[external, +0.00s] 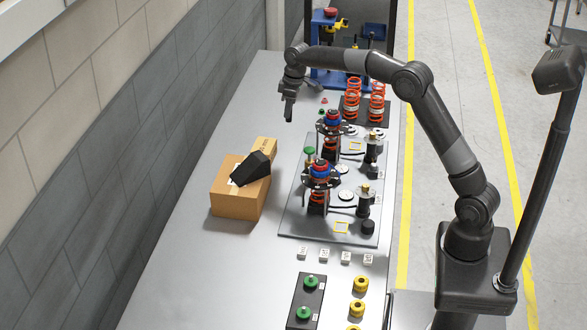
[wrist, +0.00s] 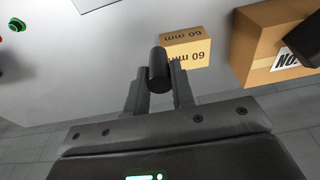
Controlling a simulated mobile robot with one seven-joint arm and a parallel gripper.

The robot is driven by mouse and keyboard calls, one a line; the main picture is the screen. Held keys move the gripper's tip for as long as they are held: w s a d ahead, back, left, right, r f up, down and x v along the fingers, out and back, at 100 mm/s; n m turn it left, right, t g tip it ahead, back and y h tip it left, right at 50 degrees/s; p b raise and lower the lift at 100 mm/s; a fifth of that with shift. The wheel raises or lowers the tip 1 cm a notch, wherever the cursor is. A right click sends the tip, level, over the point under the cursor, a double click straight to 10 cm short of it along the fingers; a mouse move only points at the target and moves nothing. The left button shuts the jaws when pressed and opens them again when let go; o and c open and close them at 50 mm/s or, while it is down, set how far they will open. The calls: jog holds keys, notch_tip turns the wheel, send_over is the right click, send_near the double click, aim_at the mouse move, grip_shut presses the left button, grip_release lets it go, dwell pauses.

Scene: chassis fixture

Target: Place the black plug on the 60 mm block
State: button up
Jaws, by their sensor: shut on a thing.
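My gripper (wrist: 158,88) is shut on the black plug (wrist: 159,66), a dark cylinder between its two fingers in the wrist view. In the external view my gripper (external: 289,108) hangs over the far left part of the table; the plug is hard to tell from the dark fingers there. The 60 mm block (wrist: 187,45) is a small cardboard box with "60 mm" printed on it, just beyond the plug in the wrist view. In the external view the 60 mm block (external: 264,148) stands behind a larger cardboard box, nearer the camera than my gripper.
The larger cardboard box (external: 232,203) carries a black wedge-shaped thing (external: 249,169). To the right, a grey fixture plate (external: 296,224) bears spring assemblies and another dark cylinder (external: 368,227). A wall runs along the left. The table left of the boxes is bare.

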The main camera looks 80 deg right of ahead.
jog(key=w+a+f, duration=0.4)
jog(key=w, duration=0.1)
jog(key=shift+a, duration=0.15)
jog(key=shift+w+f, duration=0.1)
jog(key=shift+f, duration=1.9)
jog(key=shift+f, duration=0.1)
jog(key=o, duration=0.9)
jog(key=shift+o, duration=0.2)
